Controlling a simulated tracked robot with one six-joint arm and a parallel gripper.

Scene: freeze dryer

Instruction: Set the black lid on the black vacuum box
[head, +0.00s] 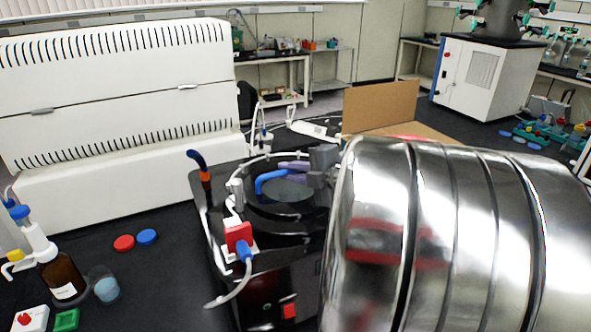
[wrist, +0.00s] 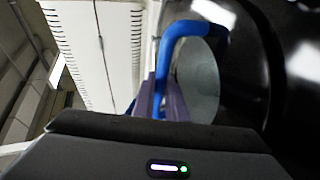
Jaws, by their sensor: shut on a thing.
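The black vacuum box (head: 262,284) stands on the dark bench in the middle of the head view. The round black lid (head: 258,208) has a grey window and a blue bent handle (head: 270,180). It is over the top of the box; I cannot tell whether it touches or hovers just above. My gripper (head: 288,172) is shut on the blue handle, coming from the right. In the wrist view, the purple fingers (wrist: 158,100) close at the blue handle (wrist: 195,30), with the lid's window (wrist: 200,85) behind. The lid's far right part is hidden.
A red connector (head: 238,237) with a white tube is at the box's front left. A large white slotted cabinet (head: 120,100) stands behind. Brown bottle (head: 62,274) and beaker (head: 104,286) are at left. A shiny ribbed metal surface hides the right.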

